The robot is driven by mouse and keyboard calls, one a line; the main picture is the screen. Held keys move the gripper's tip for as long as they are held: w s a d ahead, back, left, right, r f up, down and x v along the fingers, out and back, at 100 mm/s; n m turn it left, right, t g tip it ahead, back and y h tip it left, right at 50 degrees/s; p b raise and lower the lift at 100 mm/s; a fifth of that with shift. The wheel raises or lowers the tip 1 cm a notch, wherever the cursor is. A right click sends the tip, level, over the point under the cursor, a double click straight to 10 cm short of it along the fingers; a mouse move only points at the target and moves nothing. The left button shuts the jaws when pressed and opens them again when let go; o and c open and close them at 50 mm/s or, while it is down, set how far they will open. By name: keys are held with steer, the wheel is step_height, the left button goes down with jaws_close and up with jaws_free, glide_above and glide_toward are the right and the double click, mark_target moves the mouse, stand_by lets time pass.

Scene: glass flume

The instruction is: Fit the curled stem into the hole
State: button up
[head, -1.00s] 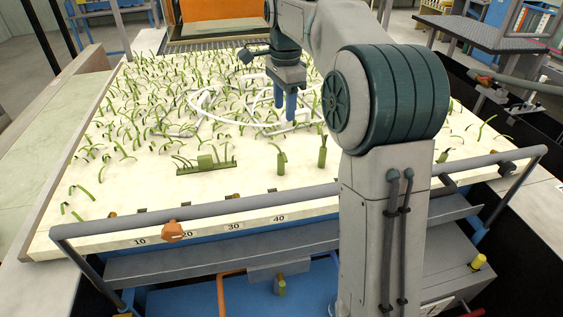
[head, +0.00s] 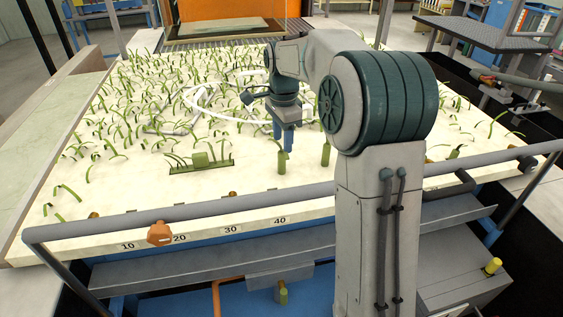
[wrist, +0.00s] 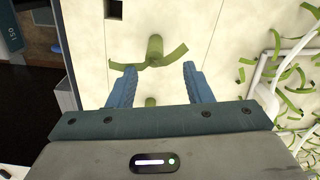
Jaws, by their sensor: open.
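A curled stem, a short green cylinder with curved leaf strips, stands on the pale bed in the head view (head: 281,161). In the wrist view the curled stem (wrist: 155,47) shows just beyond the fingertips, near the middle of the gap. My gripper (head: 284,148) is open and empty above the stem; its two blue fingers also show in the wrist view (wrist: 158,75). A dark square hole (wrist: 115,9) lies in the bed at the top of the wrist view, up and left of the stem. I cannot make out the hole in the head view.
A plain green cylinder (head: 325,153) stands close to the right of my gripper; another (head: 453,153) is farther right. A planted green strip (head: 202,162) lies left. Many thin plants and a white hose loop (head: 212,97) cover the bed behind. A grey rail (head: 190,208) crosses the front.

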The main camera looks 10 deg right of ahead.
mark_target(282, 151)
steer(key=f, duration=0.3)
steer(key=f+p, duration=0.1)
steer(key=shift+s+a+f, duration=0.1)
steer(key=shift+s+f, duration=0.2)
steer(key=shift+s, duration=0.1)
steer(key=shift+w+f, duration=0.1)
steer(key=shift+f, duration=0.35)
jaws_close()
